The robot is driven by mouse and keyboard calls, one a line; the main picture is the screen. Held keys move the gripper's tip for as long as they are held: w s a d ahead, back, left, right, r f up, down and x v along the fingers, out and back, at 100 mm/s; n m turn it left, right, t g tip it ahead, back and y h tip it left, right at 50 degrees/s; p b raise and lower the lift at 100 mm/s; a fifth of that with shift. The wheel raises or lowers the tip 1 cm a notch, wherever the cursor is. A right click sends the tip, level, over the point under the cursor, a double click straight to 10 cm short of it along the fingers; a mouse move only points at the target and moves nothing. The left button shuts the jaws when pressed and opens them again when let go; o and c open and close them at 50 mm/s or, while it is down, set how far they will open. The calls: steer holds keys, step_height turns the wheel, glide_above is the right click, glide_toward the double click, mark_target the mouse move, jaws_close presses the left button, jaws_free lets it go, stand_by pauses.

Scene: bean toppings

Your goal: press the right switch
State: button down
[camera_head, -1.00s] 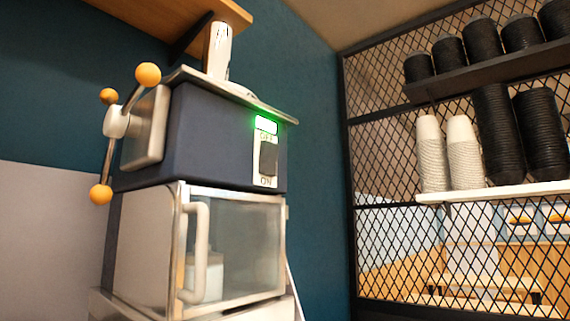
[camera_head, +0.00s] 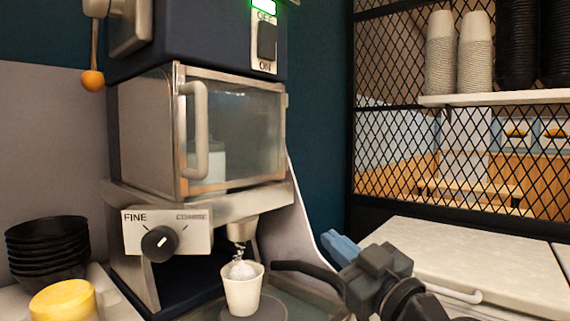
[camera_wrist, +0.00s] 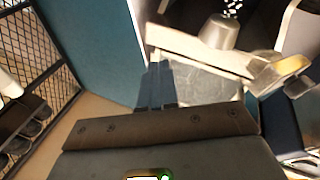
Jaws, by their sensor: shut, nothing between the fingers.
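The dark rocker switch (camera_head: 267,42) sits on a white OFF/ON plate at the upper right of the machine's dark blue top housing. A green light (camera_head: 264,6) glows above it. My gripper (camera_head: 340,247) is low at the right of the machine, below the switch and apart from it. Its blue fingers are together and empty. In the wrist view the closed fingers (camera_wrist: 156,86) point toward the machine's metal body. The switch cannot be made out there.
A white cup (camera_head: 243,292) heaped with white bits stands under the spout (camera_head: 241,229), with bits falling into it. A FINE/COARSE dial (camera_head: 160,243) is at left. Black bowls (camera_head: 46,245) and a yellow item (camera_head: 64,300) stand lower left. A pale counter (camera_head: 470,255) lies right.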

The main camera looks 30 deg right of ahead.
mark_target(272, 31)
step_height(272, 31, up, 18)
steer(key=w+d+n+y, duration=0.25)
steer(key=n+y, duration=0.25)
steer(key=n, duration=0.3)
steer(key=s+r+n+g, duration=0.1)
steer(key=s+r+n, duration=0.1)
steer(key=r+n, duration=0.3)
steer(key=s+a+r+n+g+y, duration=0.1)
steer(key=s+r+n, duration=0.2)
steer(key=r, duration=0.7)
steer(key=shift+s+a+r+n+b, duration=0.2)
steer(key=shift+n+b, duration=0.25)
steer(key=shift+n, duration=0.75)
steer(key=shift+w, duration=0.15)
steer(key=p+x, duration=0.3)
steer(key=x, duration=1.1)
steer(key=shift+a+f, duration=0.15)
steer(key=shift+p, duration=0.3)
